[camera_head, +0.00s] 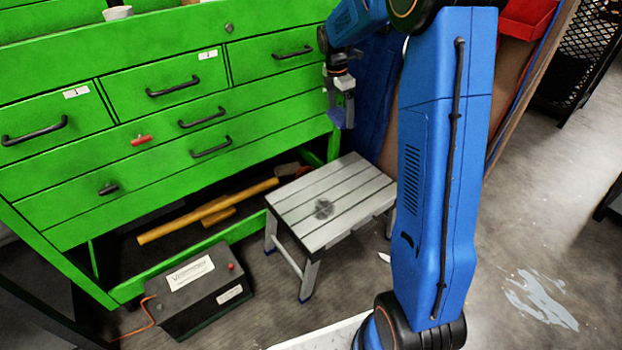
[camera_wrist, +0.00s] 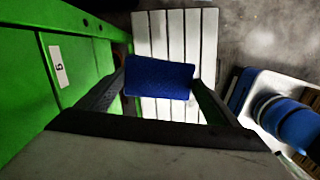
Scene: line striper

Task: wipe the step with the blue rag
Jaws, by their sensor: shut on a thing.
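The step (camera_head: 335,190) is a low stool with a pale grey slatted top, standing on the floor against the green cabinet. A dark round smudge (camera_head: 324,208) marks its top. My gripper (camera_head: 342,95) is above the far edge of the step, beside the cabinet front. In the wrist view my gripper (camera_wrist: 160,85) is shut on the blue rag (camera_wrist: 160,77), which is held between the two fingers. The step top (camera_wrist: 178,35) shows below and beyond the rag, which hides part of the slats. The rag looks apart from the step.
The green cabinet (camera_head: 160,125) with black-handled drawers stands close to the left of my gripper. A dark box (camera_head: 190,290) with labels sits on the floor left of the step. A wooden-handled tool (camera_head: 205,212) lies under the cabinet. A pale spill (camera_head: 540,298) marks the floor at right.

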